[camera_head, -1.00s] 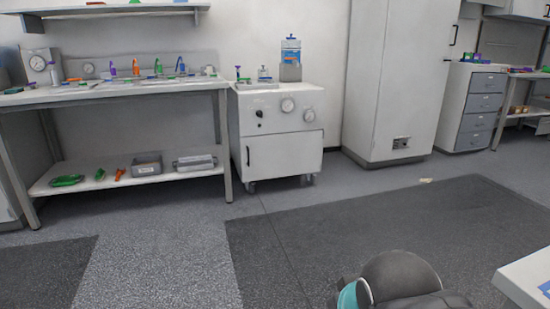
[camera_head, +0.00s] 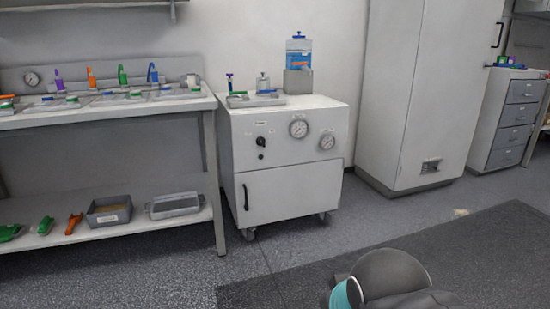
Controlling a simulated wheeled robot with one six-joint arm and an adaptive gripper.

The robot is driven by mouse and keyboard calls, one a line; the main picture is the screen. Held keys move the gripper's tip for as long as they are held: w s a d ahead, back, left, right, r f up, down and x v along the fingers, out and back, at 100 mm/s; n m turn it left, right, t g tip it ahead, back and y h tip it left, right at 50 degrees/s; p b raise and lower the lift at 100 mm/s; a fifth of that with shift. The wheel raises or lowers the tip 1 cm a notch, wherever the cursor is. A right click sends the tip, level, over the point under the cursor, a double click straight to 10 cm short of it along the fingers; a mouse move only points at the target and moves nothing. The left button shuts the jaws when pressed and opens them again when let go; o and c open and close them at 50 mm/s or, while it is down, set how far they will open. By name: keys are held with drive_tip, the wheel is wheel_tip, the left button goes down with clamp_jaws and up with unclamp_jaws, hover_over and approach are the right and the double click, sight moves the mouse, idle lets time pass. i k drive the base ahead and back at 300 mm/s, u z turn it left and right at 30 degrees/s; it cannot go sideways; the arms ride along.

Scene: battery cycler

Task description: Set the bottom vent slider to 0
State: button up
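A small metal vent panel (camera_head: 431,166) is low on the front of the tall white cabinet (camera_head: 412,85), right of centre. It has dark parts on it, but a slider and its setting are too small to make out. No other vent is clearly visible. A grey rounded link of my arm with a teal band shows at the bottom of the view. My gripper is not in view, so its state and what it may hold are hidden.
A wheeled white cabinet (camera_head: 282,190) with gauges stands left of the tall cabinet. A workbench (camera_head: 110,119) with a lower shelf is at the left. A grey drawer unit (camera_head: 509,118) is at the right. Dark floor mat (camera_head: 475,250) lies open ahead.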

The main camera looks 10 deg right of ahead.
sight(432, 166)
drive_tip(key=i, duration=0.65)
drive_tip(key=z, duration=2)
drive_tip(key=i, duration=2.2)
drive_tip(key=u, duration=0.8)
